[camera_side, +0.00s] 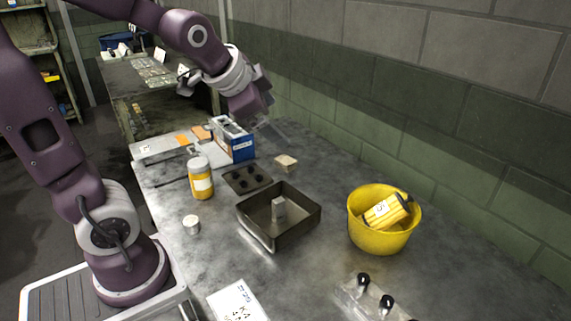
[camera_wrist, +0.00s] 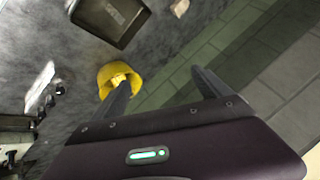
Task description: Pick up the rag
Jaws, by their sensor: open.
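A small beige, block-like piece (camera_side: 286,163), perhaps the rag, lies on the grey table behind the metal tray. I cannot tell for sure that it is cloth. In the wrist view a beige piece (camera_wrist: 180,8) shows at the top edge, partly cut off. My gripper (camera_side: 272,122) is raised above the far part of the table, near the blue and white box and above and behind the beige piece. In the wrist view its two fingers (camera_wrist: 162,82) stand wide apart with nothing between them.
A metal tray (camera_side: 246,220) holds a small grey block. A yellow bucket (camera_side: 378,240) with a yellow item stands right. A blue-and-white box (camera_side: 234,142), an orange jar (camera_side: 201,180) and a dark plate (camera_side: 247,179) stand left. A block wall (camera_side: 450,130) runs along the back.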

